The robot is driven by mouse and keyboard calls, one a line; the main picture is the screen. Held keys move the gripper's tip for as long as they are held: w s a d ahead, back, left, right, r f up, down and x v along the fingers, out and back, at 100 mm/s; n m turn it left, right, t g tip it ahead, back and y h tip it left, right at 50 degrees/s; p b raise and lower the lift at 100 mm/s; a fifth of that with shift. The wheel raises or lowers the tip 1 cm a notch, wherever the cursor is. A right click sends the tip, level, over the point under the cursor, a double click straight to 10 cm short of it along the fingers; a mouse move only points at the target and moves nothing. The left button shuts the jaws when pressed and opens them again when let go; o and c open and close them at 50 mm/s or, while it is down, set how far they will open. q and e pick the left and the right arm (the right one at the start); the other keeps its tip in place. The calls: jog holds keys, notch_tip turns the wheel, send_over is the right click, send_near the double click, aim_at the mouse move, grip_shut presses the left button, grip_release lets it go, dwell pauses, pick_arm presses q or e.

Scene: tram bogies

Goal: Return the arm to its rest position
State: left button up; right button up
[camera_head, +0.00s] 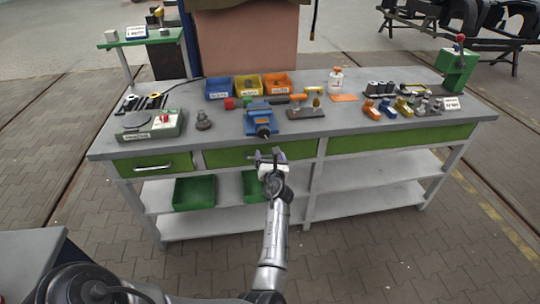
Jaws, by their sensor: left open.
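My left gripper (268,157) is at the front edge of the workbench, in the middle of the head view. It is open and nothing shows between its fingers. My left arm (275,235) stretches up from the bottom of the picture. The grey workbench top (350,132) lies beyond the gripper. A blue vise (264,120) stands on the bench just behind the gripper; in the picture they nearly overlap, and I cannot tell the exact gap. My right gripper is not in view.
On the bench stand a green scale (148,126), blue (218,88), yellow (248,86) and orange (277,84) bins, a white bottle (336,80) and a green machine (456,70). Green crates (194,192) sit on the shelf below. Open floor (380,255) lies in front.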

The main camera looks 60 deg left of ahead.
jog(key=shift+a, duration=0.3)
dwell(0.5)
